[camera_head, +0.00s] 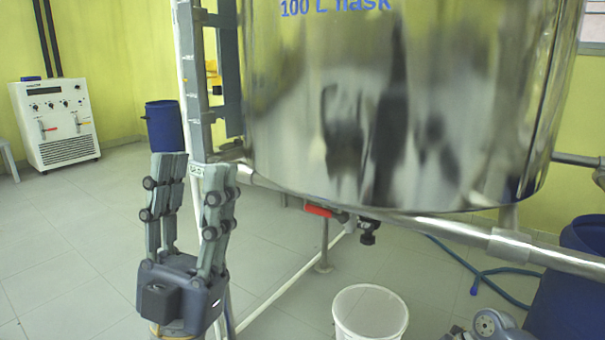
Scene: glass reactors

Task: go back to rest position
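My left gripper (190,172) points upward at the left of the head view, in front of the grey upright post. Its two fingers stand apart with a gap between them, and nothing shows between the fingers. The large steel vessel (400,110) marked "100 L flask" fills the upper middle, to the right of my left gripper.
A valve with a red handle (318,210) hangs under the vessel. A white bucket (370,312) stands below. A steel rail (420,228) crosses the front. Blue drums stand at the left (164,126) and right (572,290).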

